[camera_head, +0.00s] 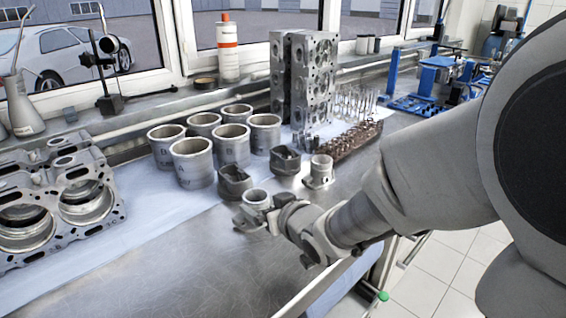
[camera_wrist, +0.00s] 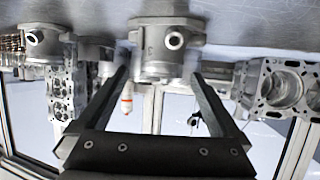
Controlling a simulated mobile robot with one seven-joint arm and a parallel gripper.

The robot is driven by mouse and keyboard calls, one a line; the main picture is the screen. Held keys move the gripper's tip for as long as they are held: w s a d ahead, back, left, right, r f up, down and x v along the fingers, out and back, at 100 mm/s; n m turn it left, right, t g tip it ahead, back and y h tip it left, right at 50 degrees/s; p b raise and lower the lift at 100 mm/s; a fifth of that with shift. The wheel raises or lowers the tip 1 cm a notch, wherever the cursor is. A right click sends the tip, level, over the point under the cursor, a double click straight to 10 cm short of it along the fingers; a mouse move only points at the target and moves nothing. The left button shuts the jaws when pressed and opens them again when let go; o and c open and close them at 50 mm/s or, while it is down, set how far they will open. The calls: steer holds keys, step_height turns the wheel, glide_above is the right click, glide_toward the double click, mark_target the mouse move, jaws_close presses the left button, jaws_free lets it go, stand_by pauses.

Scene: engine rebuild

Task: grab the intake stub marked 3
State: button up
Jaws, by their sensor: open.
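A grey metal intake stub (camera_head: 257,197) with a round open top stands at the near end of its group on the bench. In the wrist view, which is upside down, a flanged stub (camera_wrist: 165,48) with a round side port fills the space at and just beyond my fingertips. My gripper (camera_wrist: 160,76) is open, with one finger on each side of that stub; contact cannot be told. In the head view my gripper (camera_head: 258,218) is low at the near stub and partly covers it. Another light stub (camera_head: 320,172) stands behind and to the right. No number is readable.
Dark flanged parts (camera_head: 235,182) stand close beside the near stub. Several cylinder liners (camera_head: 193,163) stand behind, left of upright cylinder heads (camera_head: 312,78). An engine block (camera_head: 60,205) lies at left. A tray of small brown parts (camera_head: 352,140) is at right. The front bench is clear.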

mark_target(256, 199)
steer(key=b+x, duration=0.1)
steer(key=x, duration=0.3)
steer(key=shift+a+f, duration=0.15)
steer(key=shift+a, duration=0.1)
steer(key=shift+w+a+f, duration=0.15)
steer(key=shift+w+a, duration=0.1)
steer(key=shift+w, duration=0.25)
steer(key=c, duration=1.5)
jaws_close()
